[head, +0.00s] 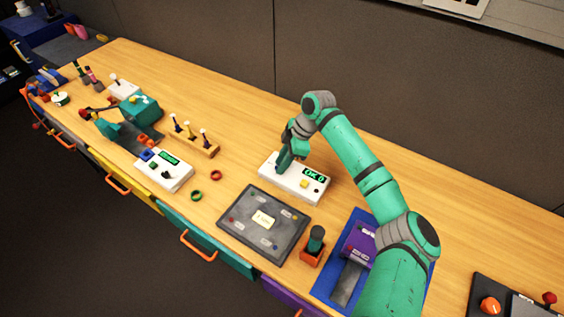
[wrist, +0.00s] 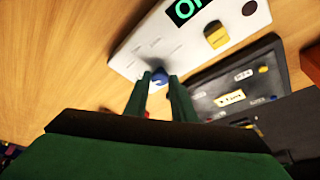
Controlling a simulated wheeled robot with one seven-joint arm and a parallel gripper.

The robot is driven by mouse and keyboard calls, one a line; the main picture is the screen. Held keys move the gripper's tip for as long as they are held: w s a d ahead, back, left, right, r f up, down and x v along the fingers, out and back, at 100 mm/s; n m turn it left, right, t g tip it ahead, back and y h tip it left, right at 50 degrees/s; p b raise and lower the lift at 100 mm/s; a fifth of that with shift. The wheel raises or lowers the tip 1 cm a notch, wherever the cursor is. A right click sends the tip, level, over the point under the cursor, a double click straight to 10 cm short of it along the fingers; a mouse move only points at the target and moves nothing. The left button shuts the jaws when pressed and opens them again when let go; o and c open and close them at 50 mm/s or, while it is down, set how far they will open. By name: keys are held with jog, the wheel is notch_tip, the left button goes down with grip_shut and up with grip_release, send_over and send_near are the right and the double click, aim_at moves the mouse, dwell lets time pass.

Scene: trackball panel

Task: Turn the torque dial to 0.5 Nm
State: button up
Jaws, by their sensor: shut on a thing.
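A white panel (head: 305,188) with a green-lit display (head: 315,176) and a yellow button (head: 304,183) stands mid-table. The display seems to read "OK 0". My gripper (head: 282,166) points down at the panel's left end and hides what is there in the head view. In the wrist view, my gripper (wrist: 157,82) has its fingertips on either side of a small blue round part (wrist: 160,76) on the white panel (wrist: 150,42), shut on it. I cannot read a torque marking on any dial. A second white box (head: 165,172) with a green display stands to the left.
A dark tray (head: 240,235) with labels lies in front of the panel. A wooden rack (head: 205,150) and two small rings stand left. Wood behind the panel is clear.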

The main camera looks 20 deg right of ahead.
jog(key=m+t, duration=0.1)
jog(key=m, duration=0.3)
jog(key=shift+s+a+t, duration=0.15)
jog(key=shift+s+t, duration=0.05)
jog(key=shift+t, duration=0.2)
jog(key=shift+m+t+h, duration=0.3)
jog(key=shift+m+h, duration=0.2)
jog(key=shift+m, duration=0.7)
jog(key=o, duration=1.1)
jog(key=shift+c, duration=0.2)
jog(key=shift+r, duration=0.1)
jog(key=v, duration=1)
jog(key=shift+r, duration=0.3)
jog(key=shift+s, duration=0.1)
